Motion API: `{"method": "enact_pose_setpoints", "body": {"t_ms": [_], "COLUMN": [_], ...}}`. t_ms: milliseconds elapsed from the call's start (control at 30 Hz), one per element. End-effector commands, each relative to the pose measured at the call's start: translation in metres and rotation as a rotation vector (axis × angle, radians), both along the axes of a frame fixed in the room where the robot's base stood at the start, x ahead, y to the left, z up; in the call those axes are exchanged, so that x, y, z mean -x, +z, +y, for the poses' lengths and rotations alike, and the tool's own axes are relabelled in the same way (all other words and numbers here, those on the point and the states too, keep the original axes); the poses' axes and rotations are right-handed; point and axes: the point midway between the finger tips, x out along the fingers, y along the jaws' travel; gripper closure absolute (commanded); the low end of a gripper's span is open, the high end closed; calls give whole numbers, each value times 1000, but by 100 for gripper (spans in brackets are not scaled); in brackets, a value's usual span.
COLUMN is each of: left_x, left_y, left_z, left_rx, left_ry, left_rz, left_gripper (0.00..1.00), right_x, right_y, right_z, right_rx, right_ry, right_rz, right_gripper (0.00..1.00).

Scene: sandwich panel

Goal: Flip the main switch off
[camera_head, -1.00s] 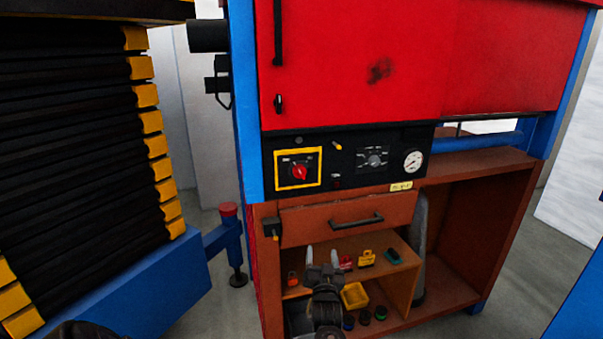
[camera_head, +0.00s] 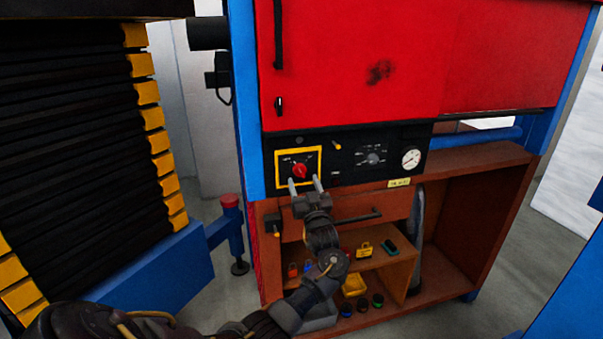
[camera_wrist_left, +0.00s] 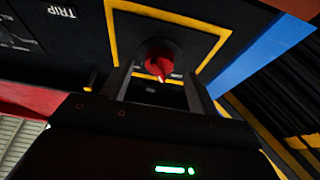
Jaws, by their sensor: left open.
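The main switch (camera_head: 300,171) is a red rotary knob inside a yellow square frame on the black control panel (camera_head: 345,181). In the left wrist view the red knob (camera_wrist_left: 158,62) shows between and beyond my fingers, with the yellow frame around it. My left gripper (camera_head: 305,184) is open, its two pale fingers pointing up at the panel just below the knob. I see no clear contact with the knob. In the left wrist view the left gripper's fingers (camera_wrist_left: 158,85) stand apart with nothing held. My right gripper is not in view.
The panel also carries a grey selector (camera_head: 373,157) and a white gauge (camera_head: 411,159). Below are a drawer with a black handle (camera_head: 358,217) and a shelf with padlocks and small items. A blue post borders the panel's left side. A black bellows stack (camera_head: 75,150) stands at left.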

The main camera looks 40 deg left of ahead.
Motion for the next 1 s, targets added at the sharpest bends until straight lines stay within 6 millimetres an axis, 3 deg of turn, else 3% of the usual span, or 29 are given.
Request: {"method": "enact_pose_setpoints", "body": {"t_ms": [200, 567, 900, 1000], "left_x": [-14, -17, -17, -17], "left_y": [11, 11, 11, 10], "left_z": [20, 24, 24, 24], "left_rx": [0, 1, 1, 4], "left_ry": [1, -1, -1, -1], "left_rz": [2, 1, 1, -3], "left_gripper": [40, 40, 82, 84], "right_x": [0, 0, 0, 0], "right_y": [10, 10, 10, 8], "right_z": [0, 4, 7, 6], "right_rx": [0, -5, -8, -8], "right_ry": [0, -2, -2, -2], "right_rz": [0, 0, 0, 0], "right_gripper": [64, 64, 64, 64]}}
